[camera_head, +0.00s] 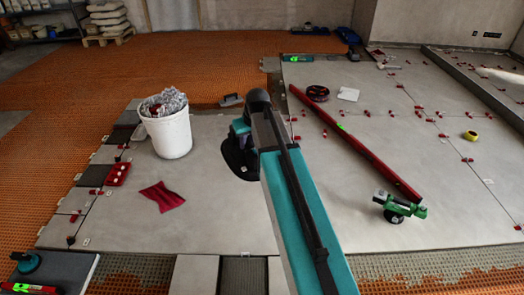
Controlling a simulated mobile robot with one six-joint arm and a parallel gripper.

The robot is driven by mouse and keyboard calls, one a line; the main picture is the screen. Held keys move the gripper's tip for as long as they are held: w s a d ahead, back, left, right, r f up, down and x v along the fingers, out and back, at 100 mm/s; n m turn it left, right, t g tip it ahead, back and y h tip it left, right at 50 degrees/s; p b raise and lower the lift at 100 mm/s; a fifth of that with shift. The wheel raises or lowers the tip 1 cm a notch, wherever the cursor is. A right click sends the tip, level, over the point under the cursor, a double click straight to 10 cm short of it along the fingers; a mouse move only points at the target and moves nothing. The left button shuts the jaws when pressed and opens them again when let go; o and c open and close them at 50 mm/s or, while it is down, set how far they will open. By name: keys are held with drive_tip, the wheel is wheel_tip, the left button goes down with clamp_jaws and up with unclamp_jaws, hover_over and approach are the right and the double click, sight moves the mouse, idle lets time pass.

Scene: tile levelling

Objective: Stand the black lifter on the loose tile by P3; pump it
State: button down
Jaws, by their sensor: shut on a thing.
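My arm reaches forward from the bottom middle, and my gripper (238,140) is at its far end, mostly hidden behind my own wrist. It is shut on the black lifter (236,160), of which only a dark rounded part shows, low over the grey tiles. I cannot tell whether it touches the tile. A small pale mark shows against the dark part, too small to read as P3. The loose tile's edges are hidden or not clear here.
A white bucket (170,134) and a red cloth (161,196) are on the left. A long red level (350,144) and a green suction lifter (402,206) lie on the right. A teal-and-black tool (26,262) is bottom left. Red clips stand along the tile joints.

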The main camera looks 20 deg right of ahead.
drive_tip(key=a+r+m, duration=0.1)
drive_tip(key=a+r, duration=0.8)
drive_tip(key=a, duration=0.1)
drive_tip(key=shift+s, duration=0.4)
drive_tip(key=shift+s, duration=0.15)
